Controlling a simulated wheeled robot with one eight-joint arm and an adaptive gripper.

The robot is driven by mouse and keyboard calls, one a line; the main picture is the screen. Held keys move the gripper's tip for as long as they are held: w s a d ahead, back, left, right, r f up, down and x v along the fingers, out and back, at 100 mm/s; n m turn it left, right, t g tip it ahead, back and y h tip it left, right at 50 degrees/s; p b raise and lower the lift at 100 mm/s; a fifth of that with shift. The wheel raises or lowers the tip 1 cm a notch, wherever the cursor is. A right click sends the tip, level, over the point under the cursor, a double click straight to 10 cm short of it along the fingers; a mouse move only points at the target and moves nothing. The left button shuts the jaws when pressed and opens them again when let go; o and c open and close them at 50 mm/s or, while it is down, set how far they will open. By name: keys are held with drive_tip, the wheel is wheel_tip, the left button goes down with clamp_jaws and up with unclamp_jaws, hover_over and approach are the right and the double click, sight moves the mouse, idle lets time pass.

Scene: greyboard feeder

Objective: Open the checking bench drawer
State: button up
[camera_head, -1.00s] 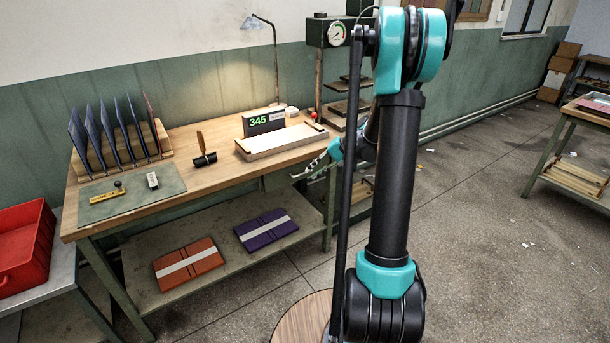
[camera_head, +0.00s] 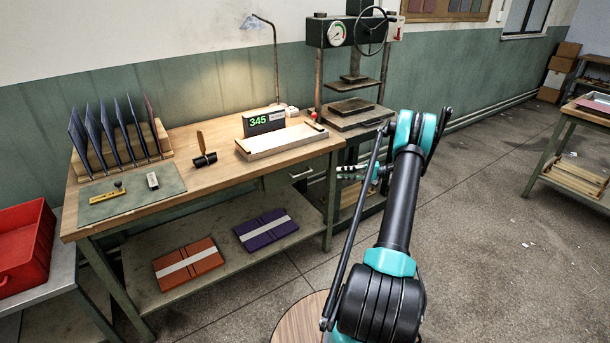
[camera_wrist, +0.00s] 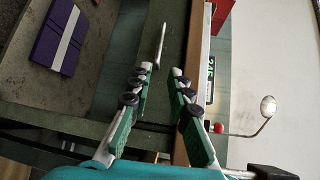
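The checking bench (camera_head: 222,152) has a wooden top and green legs. Its grey-green drawer front (camera_head: 286,178) is under the right end of the top and looks closed. The pale bar handle (camera_head: 302,174) shows on it, and the handle also appears in the wrist view (camera_wrist: 160,46). My gripper (camera_head: 339,172) is to the right of the drawer, at about handle height in the head view. In the wrist view, its two green fingers (camera_wrist: 161,72) are apart with nothing between them. The handle lies just beyond the fingertips, in line with the gap, and looks untouched.
A purple folder (camera_head: 262,230) and an orange folder (camera_head: 188,264) lie on the lower shelf. A press (camera_head: 352,110) stands behind my arm.

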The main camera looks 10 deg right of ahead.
sight(307, 173)
drive_tip(key=x, duration=1.7)
drive_tip(key=shift+f, duration=0.15)
clamp_jaws()
